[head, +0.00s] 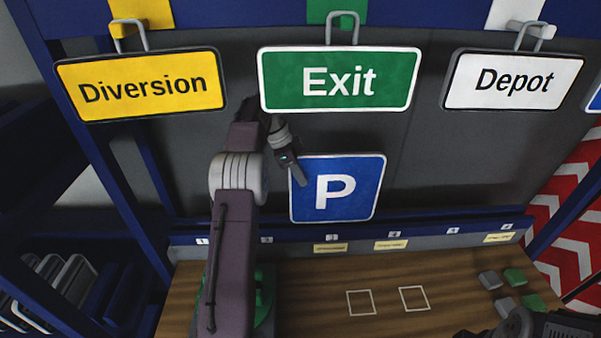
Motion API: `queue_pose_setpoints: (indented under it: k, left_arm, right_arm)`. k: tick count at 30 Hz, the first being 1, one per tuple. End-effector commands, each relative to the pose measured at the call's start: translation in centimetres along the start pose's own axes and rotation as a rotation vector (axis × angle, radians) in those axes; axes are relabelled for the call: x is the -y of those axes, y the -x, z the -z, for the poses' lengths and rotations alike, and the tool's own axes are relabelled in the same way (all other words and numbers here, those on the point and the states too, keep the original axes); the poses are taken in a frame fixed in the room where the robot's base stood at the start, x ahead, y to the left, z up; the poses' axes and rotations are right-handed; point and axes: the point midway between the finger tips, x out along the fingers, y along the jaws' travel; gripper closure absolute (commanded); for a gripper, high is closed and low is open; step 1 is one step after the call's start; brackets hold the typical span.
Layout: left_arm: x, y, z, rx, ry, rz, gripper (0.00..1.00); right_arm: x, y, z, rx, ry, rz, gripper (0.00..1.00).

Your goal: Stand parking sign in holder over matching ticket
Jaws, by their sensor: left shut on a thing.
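The parking sign (352,190), a blue square plate with a white P and white border, is upright in the middle of the head view. My left gripper (297,170) is shut on its left edge. The sign's lower edge shows just above the holder rail (285,251), over the slot numbered 3; I cannot tell whether it touches the rail. Yellow tickets show below slot 3 (331,248), slot 4 (391,245) and slot 6 (498,238); their print is too small to read.
Diversion (140,84), Exit (338,80) and Depot (511,80) signs hang on hooks above. A red-white chevron board (570,210) stands far right.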

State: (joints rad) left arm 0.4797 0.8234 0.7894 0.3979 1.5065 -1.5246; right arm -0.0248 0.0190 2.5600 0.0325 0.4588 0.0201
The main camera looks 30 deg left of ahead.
Motion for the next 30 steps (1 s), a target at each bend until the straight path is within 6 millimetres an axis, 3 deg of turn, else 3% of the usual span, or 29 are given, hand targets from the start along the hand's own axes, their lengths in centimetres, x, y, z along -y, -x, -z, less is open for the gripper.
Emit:
queue_pose_setpoints:
  k: [20,30]
  left_arm:
    - [0.4,-0.3,-0.1,-0.002,-0.001,0.001,1.0]
    - [0.4,-3.4,-1.4,-0.003,-0.001,0.001,1.0]
  right_arm:
    - [0.0,0.3,0.0,0.0,0.0,0.0,0.6]
    - [0.0,-2.3,-0.2,0.0,0.0,0.0,0.6]
